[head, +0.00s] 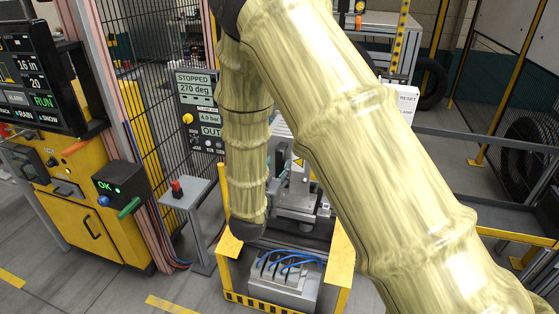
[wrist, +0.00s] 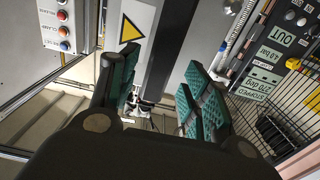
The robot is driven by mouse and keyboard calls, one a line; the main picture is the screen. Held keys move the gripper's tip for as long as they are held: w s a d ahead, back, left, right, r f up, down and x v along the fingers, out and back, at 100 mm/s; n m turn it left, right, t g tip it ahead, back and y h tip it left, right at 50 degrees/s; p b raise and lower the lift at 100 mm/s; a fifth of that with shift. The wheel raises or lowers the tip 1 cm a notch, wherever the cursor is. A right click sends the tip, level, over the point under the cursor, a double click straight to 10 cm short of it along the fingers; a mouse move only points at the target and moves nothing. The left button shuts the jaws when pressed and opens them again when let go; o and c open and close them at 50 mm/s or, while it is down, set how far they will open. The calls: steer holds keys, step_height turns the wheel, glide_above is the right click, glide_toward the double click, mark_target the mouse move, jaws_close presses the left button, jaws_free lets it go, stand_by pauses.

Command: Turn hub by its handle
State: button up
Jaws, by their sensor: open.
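My gripper (wrist: 163,98) shows in the wrist view with its two green ridged fingers apart and nothing between them. Past the fingers is a grey machine face with a dark vertical column and a yellow warning triangle (wrist: 131,30). In the head view, my arm covers most of the clamp machine (head: 298,203), whose grey metal base shows beside the arm. I cannot make out the hub or its handle in either view. The status panel (head: 196,84) reads STOPPED, 270 deg, 4.0 bar and OUT; it also shows upside down in the wrist view (wrist: 265,75).
A yellow-edged stand (head: 341,262) carries a grey box with blue hoses. A red button on a small table (head: 185,190) stands left of the machine. A yellow cabinet (head: 88,225) and black mesh fence are further left. In the wrist view, a button box (wrist: 65,22) is at upper left.

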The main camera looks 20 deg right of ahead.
mark_target(279, 164)
steer(key=shift+x, duration=1.9)
jaws_close()
